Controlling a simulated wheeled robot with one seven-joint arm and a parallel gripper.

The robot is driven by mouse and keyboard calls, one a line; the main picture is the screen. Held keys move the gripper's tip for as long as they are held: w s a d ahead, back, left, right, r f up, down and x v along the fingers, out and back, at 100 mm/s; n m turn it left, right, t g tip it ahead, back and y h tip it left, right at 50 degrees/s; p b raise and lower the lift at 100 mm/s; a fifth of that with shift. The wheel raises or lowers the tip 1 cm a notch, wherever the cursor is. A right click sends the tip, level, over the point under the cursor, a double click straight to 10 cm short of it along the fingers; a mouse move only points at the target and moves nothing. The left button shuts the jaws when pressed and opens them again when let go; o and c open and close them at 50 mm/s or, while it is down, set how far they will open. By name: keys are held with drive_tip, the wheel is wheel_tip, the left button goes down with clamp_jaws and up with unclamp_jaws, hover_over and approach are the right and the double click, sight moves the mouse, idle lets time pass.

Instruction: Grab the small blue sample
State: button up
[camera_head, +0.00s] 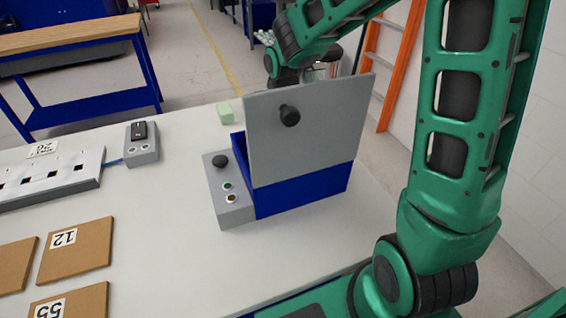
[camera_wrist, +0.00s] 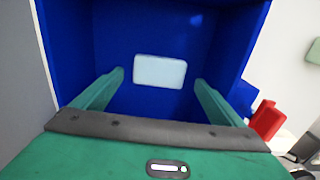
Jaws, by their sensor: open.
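The small blue sample (camera_wrist: 160,71) is a pale light-blue block inside a deep-blue box, in the upper middle of the wrist view. My gripper (camera_wrist: 160,79) is open, with its green fingers reaching into the box, one on each side of the sample's outline. Both fingers look clear of it; the depth gap is hard to judge. In the head view the blue box (camera_head: 305,192) has a raised grey panel (camera_head: 308,135) with a black knob. The panel hides the sample and my fingers there.
A pale green block (camera_head: 224,113) lies on the white table (camera_head: 170,230) behind the box. A grey control box (camera_head: 230,190) adjoins the blue box. Numbered brown boards (camera_head: 75,251) and a grey slotted tray (camera_head: 50,178) lie left. A red object (camera_wrist: 267,120) shows at right.

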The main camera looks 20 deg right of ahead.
drive_tip(key=shift+a+f, duration=0.1)
drive_tip(key=shift+f, duration=1.45)
drive_tip(key=c, duration=1.1)
drive_tip(key=shift+r, duration=0.15)
